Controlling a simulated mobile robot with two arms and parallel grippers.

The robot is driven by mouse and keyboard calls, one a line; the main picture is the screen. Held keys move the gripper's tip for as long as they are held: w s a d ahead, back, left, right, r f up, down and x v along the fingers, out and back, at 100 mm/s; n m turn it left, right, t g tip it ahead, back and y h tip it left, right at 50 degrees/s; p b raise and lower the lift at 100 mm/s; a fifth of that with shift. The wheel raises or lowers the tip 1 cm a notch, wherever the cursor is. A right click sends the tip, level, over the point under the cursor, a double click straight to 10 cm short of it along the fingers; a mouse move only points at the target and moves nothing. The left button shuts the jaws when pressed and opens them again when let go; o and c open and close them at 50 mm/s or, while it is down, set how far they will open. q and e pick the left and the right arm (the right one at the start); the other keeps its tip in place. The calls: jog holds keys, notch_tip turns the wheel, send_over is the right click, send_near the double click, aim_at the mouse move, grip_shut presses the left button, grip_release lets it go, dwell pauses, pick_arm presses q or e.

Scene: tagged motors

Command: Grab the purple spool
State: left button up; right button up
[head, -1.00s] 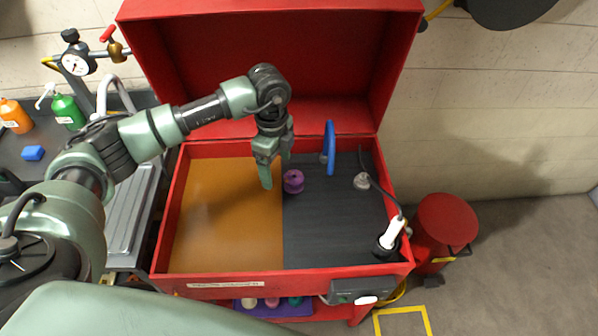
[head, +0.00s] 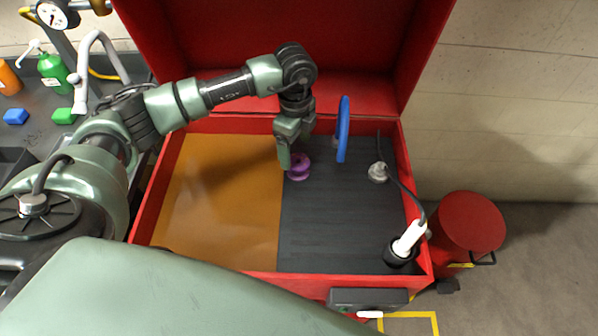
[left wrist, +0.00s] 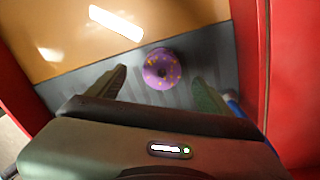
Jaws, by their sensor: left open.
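The purple spool (head: 299,167) stands on the dark half of the red box's floor, close to the border with the orange half. In the left wrist view the spool (left wrist: 161,69) shows from above, round, with yellow specks and a dark centre hole. My left gripper (head: 292,158) is open and empty, right beside the spool in the head view. In the left wrist view its two fingers (left wrist: 158,88) point to either side of the spool, which lies slightly beyond the tips. Contact cannot be told. My right gripper is not in view.
The red box (head: 150,215) has raised walls and an open lid (head: 280,50) behind. A blue upright ring (head: 343,130) stands just right of the spool. A grey fitting (head: 378,172) and a white-handled tool (head: 409,237) with a cable are farther right. The orange floor (head: 215,210) is clear.

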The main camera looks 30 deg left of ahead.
aim_at(298, 161)
pick_arm(q)
jog(key=shift+f+p, duration=0.3)
jog(key=shift+f, duration=0.5)
jog(key=f, duration=0.1)
jog(key=f+p, duration=0.1)
jog(key=f, duration=0.3)
jog(key=shift+w+d+f+p, duration=0.2)
jog(key=shift+d+p, duration=0.05)
jog(key=shift+p, duration=0.15)
jog(key=shift+f, duration=0.45)
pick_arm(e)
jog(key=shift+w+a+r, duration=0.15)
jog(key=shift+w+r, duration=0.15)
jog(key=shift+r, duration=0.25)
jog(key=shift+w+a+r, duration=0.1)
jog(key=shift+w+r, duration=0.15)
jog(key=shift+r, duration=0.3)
pick_arm(q)
jog(key=shift+r, duration=0.1)
grip_shut()
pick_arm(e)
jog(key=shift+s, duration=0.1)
